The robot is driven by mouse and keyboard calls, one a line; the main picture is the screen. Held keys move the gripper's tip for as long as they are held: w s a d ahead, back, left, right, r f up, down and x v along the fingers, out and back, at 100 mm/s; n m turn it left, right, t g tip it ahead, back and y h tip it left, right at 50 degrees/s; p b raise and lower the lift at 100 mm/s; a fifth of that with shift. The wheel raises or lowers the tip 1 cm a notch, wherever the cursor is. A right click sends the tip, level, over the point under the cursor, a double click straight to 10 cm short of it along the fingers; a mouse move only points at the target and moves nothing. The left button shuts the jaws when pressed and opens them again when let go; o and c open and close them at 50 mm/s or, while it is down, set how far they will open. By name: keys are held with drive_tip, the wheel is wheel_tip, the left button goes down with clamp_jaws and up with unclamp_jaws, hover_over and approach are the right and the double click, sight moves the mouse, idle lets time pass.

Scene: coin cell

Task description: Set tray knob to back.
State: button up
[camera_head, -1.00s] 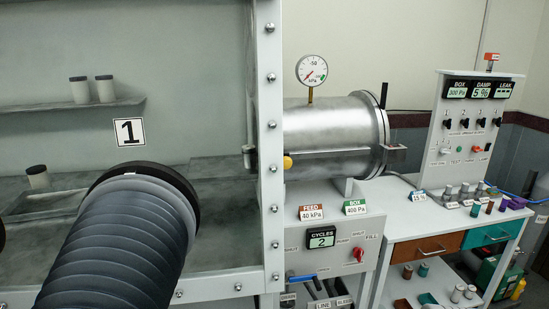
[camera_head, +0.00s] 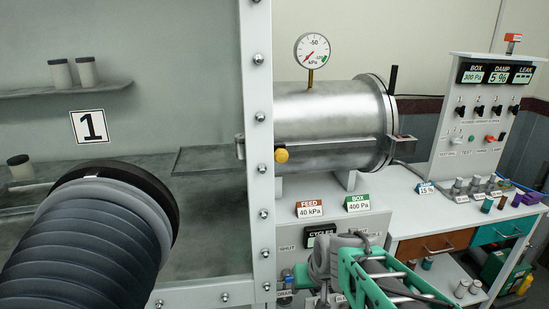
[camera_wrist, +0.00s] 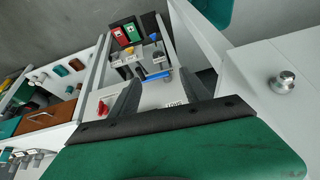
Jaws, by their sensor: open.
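The yellow knob (camera_head: 281,155), which looks like the tray knob, sits at the left end of a rail along the front of the silver cylinder (camera_head: 330,125). It is just right of the bolted frame post in the head view. I do not make it out in the wrist view. My gripper (camera_wrist: 158,92) is open in the wrist view, with its two dark fingers apart and nothing seen held. It faces the valve panel, with a blue handle (camera_wrist: 158,75) beyond the fingers. In the head view my arm is low, below and right of the yellow knob.
A large black ribbed glove sleeve (camera_head: 90,240) juts out at left. The bolted post (camera_head: 258,130) stands beside the yellow knob. FEED (camera_head: 310,209) and BOX (camera_head: 357,203) labels stand below the cylinder. A bench (camera_head: 430,205) with small parts is at right.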

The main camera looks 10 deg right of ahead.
drive_tip(key=w+r+t, duration=0.3)
drive_tip(key=w+r, duration=0.1)
drive_tip(key=w, duration=0.5)
drive_tip(key=t+y, duration=0.1)
drive_tip(key=t, duration=0.9)
approach(282, 158)
drive_tip(key=w, duration=0.5)
drive_tip(key=w+p, duration=0.1)
drive_tip(key=w, duration=0.1)
drive_tip(key=w+p, duration=0.1)
drive_tip(key=w, duration=0.2)
drive_tip(key=shift+w+a, duration=0.1)
drive_tip(key=shift+a, duration=0.25)
drive_tip(key=shift+w+f, duration=0.1)
drive_tip(key=shift+w, duration=0.25)
clamp_jaws()
drive_tip(key=shift+a, duration=0.1)
